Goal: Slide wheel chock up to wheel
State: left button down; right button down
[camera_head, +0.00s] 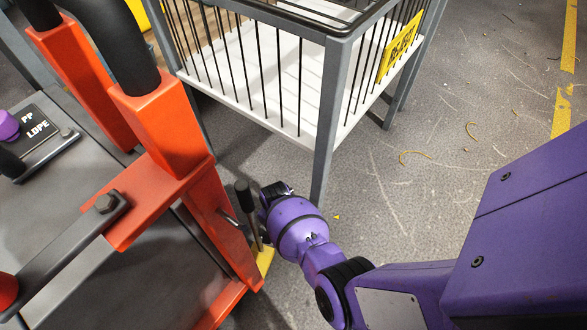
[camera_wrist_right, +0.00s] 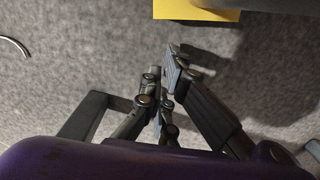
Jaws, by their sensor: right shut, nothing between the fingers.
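A yellow piece (camera_head: 265,264), likely the wheel chock, shows on the floor beside the orange frame; most of it is hidden behind that frame. A dark upright handle (camera_head: 248,214) stands just above it. In the right wrist view a yellow block (camera_wrist_right: 196,14) lies at the top edge, partly covered by a dark grey part. My right gripper (camera_wrist_right: 165,72) is shut and empty, low over the floor and apart from the yellow block. In the head view the purple wrist hides most of it. The wheel cannot be made out. My left gripper is out of view.
The orange cart frame (camera_head: 185,190) with black-sleeved posts stands close on the left. A wire cage (camera_head: 260,85) with a white base and a yellow sign (camera_head: 400,45) stands behind my right wrist. Its grey leg (camera_head: 325,165) is close by. Open floor (camera_head: 470,120) lies to the right.

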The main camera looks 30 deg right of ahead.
aim_at(263, 254)
jog(key=shift+s+a, duration=0.35)
jog(key=shift+a, duration=0.3)
jog(key=shift+s+a+r, duration=0.1)
jog(key=shift+s+a, duration=0.05)
jog(key=shift+a, duration=0.05)
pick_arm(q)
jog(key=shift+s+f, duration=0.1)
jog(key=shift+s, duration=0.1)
pick_arm(e)
jog(key=shift+a, duration=0.1)
jog(key=a, duration=0.1)
jog(key=s+a+p, duration=0.1)
jog(key=shift+s+a+r, duration=0.1)
jog(key=shift+s+a, duration=0.05)
jog(key=shift+a, duration=0.45)
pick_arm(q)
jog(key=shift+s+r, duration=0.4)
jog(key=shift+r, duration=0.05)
pick_arm(e)
jog(key=shift+d, duration=0.1)
